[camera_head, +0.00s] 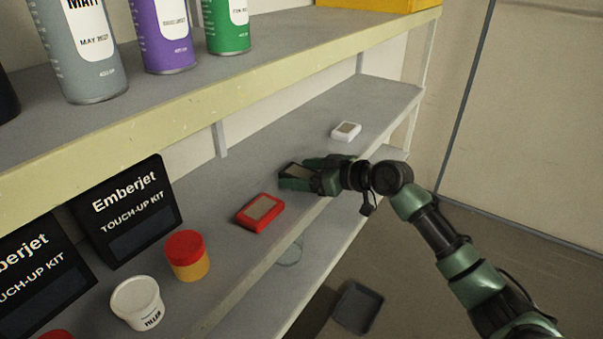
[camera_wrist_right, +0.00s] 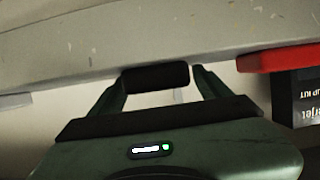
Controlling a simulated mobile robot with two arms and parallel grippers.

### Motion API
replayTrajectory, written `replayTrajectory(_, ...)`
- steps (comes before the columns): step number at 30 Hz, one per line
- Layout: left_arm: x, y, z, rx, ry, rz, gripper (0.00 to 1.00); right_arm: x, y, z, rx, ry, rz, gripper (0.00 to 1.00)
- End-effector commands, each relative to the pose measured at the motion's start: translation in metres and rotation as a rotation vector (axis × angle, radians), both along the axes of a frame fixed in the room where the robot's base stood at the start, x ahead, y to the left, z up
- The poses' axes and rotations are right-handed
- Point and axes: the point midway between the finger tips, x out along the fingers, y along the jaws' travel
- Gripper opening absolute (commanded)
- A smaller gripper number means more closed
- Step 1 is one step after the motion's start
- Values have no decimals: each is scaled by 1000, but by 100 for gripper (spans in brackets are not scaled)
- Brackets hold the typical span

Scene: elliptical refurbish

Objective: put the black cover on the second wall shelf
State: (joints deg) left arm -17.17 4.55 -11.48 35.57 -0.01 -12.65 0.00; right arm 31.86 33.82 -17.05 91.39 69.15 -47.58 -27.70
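The black cover (camera_head: 295,171) is a small dark case with a greyish-tan face. It is between the fingers of my right gripper (camera_head: 308,174), at the middle shelf (camera_head: 330,165), near its front edge. In the right wrist view the cover (camera_wrist_right: 155,76) shows as a dark block spanning the gap between the two green fingers (camera_wrist_right: 165,88), with the shelf board (camera_wrist_right: 90,40) close by. My right gripper is shut on it. I cannot tell whether the cover touches the shelf. My left gripper is not in view.
A red case (camera_head: 260,212) lies left of my right gripper and a white case (camera_head: 346,131) lies farther back. A red-lidded jar (camera_head: 187,255), a filler tub (camera_head: 137,302) and touch-up kit boxes (camera_head: 128,210) stand at left. The upper shelf (camera_head: 190,95) holds cans. A dark tray (camera_head: 357,307) is below.

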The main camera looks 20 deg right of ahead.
Motion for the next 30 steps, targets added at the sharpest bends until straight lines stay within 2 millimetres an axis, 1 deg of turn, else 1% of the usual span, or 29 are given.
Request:
replayTrajectory(4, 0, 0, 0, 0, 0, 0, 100, 0, 0, 1, 0, 0, 0, 78)
replayTrajectory(7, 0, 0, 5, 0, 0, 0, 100, 0, 0, 5, 0, 0, -1, 78)
replayTrajectory(8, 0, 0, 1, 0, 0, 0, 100, -2, -3, 3, -1, -1, -2, 78)
replayTrajectory(11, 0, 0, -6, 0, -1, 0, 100, -13, -12, 6, -3, -1, -3, 78)
replayTrajectory(21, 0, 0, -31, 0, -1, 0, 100, -67, -52, 29, -5, 0, -1, 78)
replayTrajectory(25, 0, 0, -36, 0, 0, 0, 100, -80, -64, 37, -3, 1, -2, 78)
replayTrajectory(30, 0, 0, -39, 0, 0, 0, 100, -88, -69, 43, 0, 0, 0, 78)
